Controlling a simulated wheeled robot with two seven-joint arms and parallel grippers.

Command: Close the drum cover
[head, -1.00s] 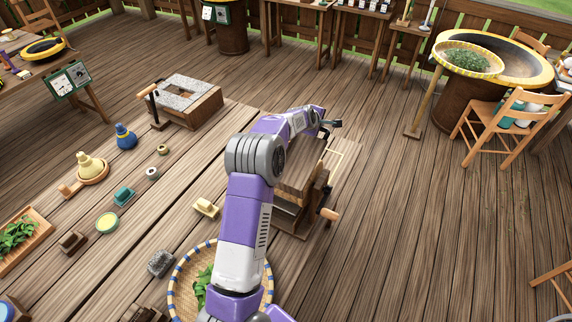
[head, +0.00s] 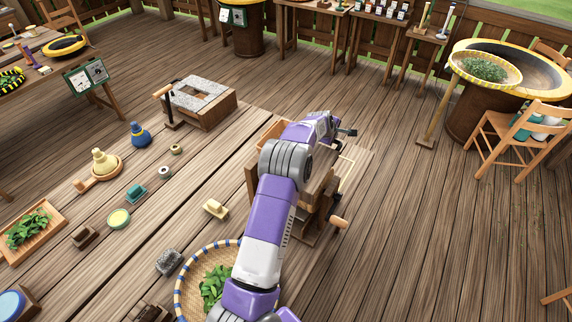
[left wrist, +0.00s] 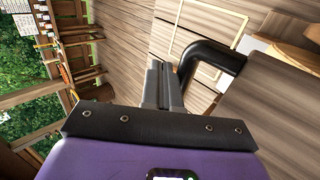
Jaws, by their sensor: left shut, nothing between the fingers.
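The wooden drum unit (head: 318,192) stands at the middle of the deck, with a crank handle (head: 339,223) on its right side. My left arm crosses in front of it and hides much of its top, so I cannot tell how far its cover is open. My left gripper (head: 347,132) is at the drum's far end, shut and empty. In the left wrist view its grey fingers (left wrist: 160,85) are together beside a black curved bar (left wrist: 212,55), apparently a handle. A plain brown wooden panel (left wrist: 270,115) fills the right side. My right gripper is not in view.
A woven basket of leaves (head: 190,290) sits close to my arm. A stone-topped wooden stove (head: 218,110) stands behind left, and small items lie on the boards at left. A chair (head: 520,140) and round pan stand (head: 470,118) are far right.

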